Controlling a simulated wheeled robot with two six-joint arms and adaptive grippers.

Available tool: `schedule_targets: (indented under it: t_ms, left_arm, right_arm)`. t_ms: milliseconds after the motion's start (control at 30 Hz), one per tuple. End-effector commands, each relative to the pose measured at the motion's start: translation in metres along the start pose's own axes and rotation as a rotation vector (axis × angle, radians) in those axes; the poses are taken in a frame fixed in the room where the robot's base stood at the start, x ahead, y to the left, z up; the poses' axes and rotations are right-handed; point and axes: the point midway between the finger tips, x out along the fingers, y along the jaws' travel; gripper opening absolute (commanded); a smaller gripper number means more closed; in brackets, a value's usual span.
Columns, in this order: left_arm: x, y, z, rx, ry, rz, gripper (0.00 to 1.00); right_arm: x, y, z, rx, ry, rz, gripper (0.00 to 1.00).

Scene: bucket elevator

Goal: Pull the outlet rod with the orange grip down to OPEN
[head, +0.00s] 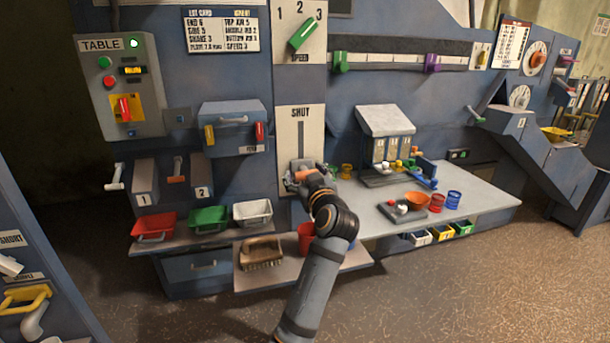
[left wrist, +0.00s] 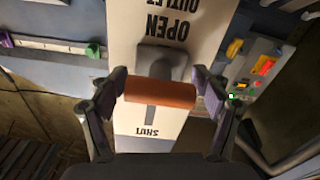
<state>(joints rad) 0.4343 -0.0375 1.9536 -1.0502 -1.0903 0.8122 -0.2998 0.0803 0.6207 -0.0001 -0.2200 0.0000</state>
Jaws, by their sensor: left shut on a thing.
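The outlet plate (head: 300,119) is a pale upright panel on the blue machine, with SHUT at its top and a vertical slot. In the left wrist view the plate (left wrist: 148,128) appears upside down, with SHUT low and OPEN OUTLET high. The orange grip (left wrist: 160,94) of the outlet rod lies crosswise at the OPEN end of the slot, next to the word OPEN. My left gripper (left wrist: 160,88) is shut around it, one finger at each end. In the head view the left gripper (head: 304,179) covers the plate's lower part, hiding OPEN. My right gripper is not in view.
Red (head: 154,226), green (head: 208,219) and white bins (head: 252,212) stand on a ledge left of my arm. A worktable (head: 475,190) with bowls and cups is to the right. Numbered levers 1 and 2 are at the left. The floor in front is clear.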

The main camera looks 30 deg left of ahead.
Motion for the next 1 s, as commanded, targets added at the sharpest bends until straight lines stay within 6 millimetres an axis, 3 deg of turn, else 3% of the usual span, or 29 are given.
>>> schedule_targets:
  t_ms: [33, 267, 300, 467, 833, 1000]
  left_arm:
    - [0.0, -0.001, 0.007, 0.006, -0.01, -0.004, 0.18]
    - [0.0, -0.001, 0.008, 0.007, -0.017, -0.006, 0.18]
    - [0.0, -0.001, 0.008, 0.008, -0.018, -0.006, 0.78]
    - [0.0, -0.001, 0.007, 0.005, -0.015, -0.005, 1.0]
    - [0.0, 0.0, 0.001, 0.002, -0.009, -0.003, 1.0]
    - [0.0, 0.006, -0.027, -0.003, -0.006, -0.003, 1.0]
  right_arm:
    - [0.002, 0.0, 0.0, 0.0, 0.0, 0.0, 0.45]
    - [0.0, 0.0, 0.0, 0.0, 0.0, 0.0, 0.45]
    - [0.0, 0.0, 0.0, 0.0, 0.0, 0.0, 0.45]
    - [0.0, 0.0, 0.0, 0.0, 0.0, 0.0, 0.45]
    - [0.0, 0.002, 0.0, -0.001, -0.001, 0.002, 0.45]
    - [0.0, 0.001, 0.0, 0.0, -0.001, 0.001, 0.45]
